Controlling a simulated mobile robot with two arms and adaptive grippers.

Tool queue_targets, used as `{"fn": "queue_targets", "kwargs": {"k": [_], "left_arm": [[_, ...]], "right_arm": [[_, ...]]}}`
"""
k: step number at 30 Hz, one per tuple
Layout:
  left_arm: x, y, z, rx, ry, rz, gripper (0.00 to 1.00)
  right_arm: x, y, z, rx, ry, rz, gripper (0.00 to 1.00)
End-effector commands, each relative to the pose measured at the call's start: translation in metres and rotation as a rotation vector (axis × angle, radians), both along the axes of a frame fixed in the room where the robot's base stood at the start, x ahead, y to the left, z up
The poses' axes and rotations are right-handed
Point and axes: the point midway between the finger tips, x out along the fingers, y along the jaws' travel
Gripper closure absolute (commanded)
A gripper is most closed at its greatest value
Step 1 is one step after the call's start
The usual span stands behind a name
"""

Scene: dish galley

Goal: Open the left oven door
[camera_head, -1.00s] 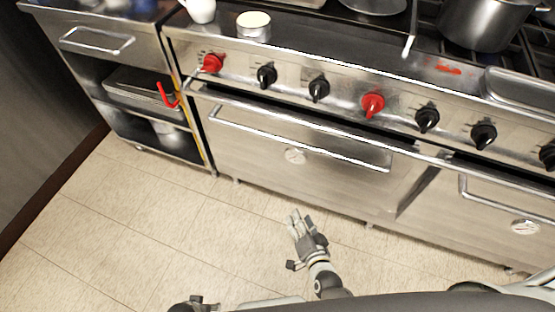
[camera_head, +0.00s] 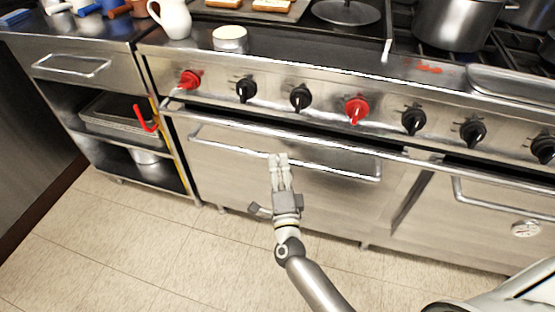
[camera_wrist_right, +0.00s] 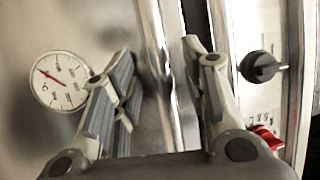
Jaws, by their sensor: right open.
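The left oven door (camera_head: 225,170) is a steel panel under the knob row and looks closed. Its long horizontal bar handle (camera_head: 335,169) runs across its upper part. My right gripper (camera_head: 278,158) is open, its fingertips at the middle of this handle in the head view. In the right wrist view the fingers (camera_wrist_right: 160,85) stand apart, with the bright handle bar (camera_wrist_right: 155,45) running between them. I cannot tell whether they touch it. The door's round dial (camera_wrist_right: 60,81) shows left of the fingers; in the head view the gripper hides it. My left gripper is not in view.
Red and black knobs (camera_head: 301,97) line the panel above the door, with a rail (camera_head: 250,118) below them. The right oven door (camera_head: 450,225) stands beside it. An open shelf unit (camera_head: 120,130) is at left. The tiled floor (camera_head: 130,245) in front is clear.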

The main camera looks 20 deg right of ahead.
Motion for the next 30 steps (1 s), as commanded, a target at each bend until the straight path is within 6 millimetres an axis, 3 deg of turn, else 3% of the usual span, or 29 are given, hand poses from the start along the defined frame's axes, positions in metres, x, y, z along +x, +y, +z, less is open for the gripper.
{"fn": "queue_targets", "kwargs": {"k": [6,17,26,30], "left_arm": [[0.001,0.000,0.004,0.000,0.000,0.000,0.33],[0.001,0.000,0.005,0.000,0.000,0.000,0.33],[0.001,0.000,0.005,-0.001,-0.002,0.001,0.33],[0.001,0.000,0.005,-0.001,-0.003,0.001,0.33]], "right_arm": [[0.024,-0.005,0.004,-0.002,0.000,0.000,0.59],[0.028,-0.005,0.005,-0.002,0.001,0.001,0.61],[0.027,-0.005,0.005,-0.002,0.001,0.001,0.99],[0.027,-0.005,0.004,-0.002,0.001,0.001,1.00]]}}
